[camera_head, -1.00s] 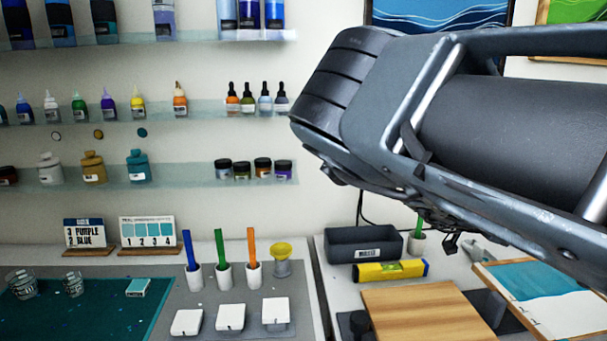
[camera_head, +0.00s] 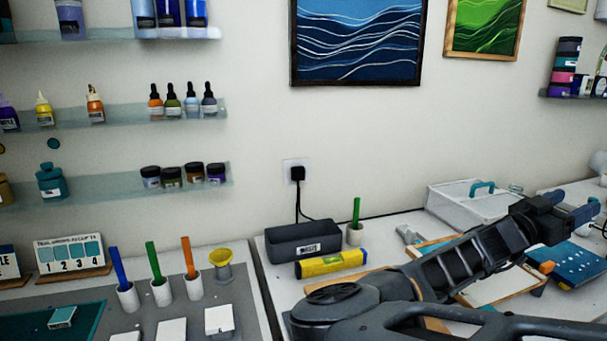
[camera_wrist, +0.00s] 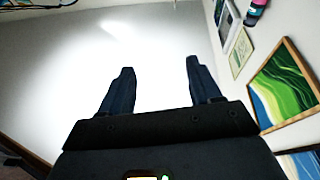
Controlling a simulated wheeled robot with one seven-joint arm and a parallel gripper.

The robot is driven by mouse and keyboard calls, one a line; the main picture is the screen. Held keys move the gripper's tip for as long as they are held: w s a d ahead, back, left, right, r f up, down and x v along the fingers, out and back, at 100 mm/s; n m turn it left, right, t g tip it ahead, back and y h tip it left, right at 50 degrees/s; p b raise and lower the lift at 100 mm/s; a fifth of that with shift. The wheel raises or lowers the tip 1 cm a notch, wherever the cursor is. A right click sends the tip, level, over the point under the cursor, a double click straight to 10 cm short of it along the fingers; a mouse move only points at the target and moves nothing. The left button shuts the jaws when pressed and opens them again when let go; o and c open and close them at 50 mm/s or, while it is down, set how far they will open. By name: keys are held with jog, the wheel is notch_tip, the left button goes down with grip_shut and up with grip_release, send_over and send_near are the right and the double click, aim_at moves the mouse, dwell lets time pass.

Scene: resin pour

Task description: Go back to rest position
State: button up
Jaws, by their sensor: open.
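My gripper (camera_head: 581,205) is at the right of the head view, at the end of my arm, which stretches low over the right-hand bench. In the wrist view my gripper (camera_wrist: 157,90) shows two dark fingers spread apart with nothing between them. Behind the fingers there is only a pale, bright surface, with the framed pictures at the right edge. The gripper holds nothing that I can see.
The right bench (camera_head: 385,232) bears a dark grey bin (camera_head: 290,246), a yellow level (camera_head: 332,263), a white box with a teal handle (camera_head: 470,205) and a blue panel (camera_head: 570,262). Colored sticks stand in white cups on the left bench. Shelves of bottles line the wall.

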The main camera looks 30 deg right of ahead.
jog(key=a+r+n+t+h, duration=0.4)
jog(key=r+n+t+h, duration=0.3)
jog(key=r+n+t, duration=0.4)
jog(key=w+a+f+n+t+y, duration=0.2)
jog(key=a+f+n+t+y, duration=0.2)
jog(key=a+n+t+y, duration=0.5)
jog(key=w+a+f+n+t+y, duration=0.2)
jog(key=a+f+n+t+y, duration=0.35)
jog(key=t, duration=0.45)
jog(key=s+a+f+g+y, duration=0.1)
jog(key=s+a+f+y, duration=0.4)
jog(key=a, duration=0.3)
jog(key=s+a+f+g+y, duration=0.1)
jog(key=s+a+f+y, duration=0.1)
jog(key=a+f+y, duration=0.45)
jog(key=s+a+f+m+g+y, duration=0.1)
jog(key=s+a+f+m+g, duration=0.15)
jog(key=s+a, duration=0.6)
jog(key=s+a+f+m+g, duration=0.2)
jog(key=s+a+f+g, duration=0.1)
jog(key=s+a, duration=0.5)
notch_tip(320, 180, down, 10)
jog(key=w+a+b, duration=0.1)
jog(key=b, duration=0.9)
jog(key=shift+a+r, duration=0.2)
jog(key=shift+a, duration=0.05)
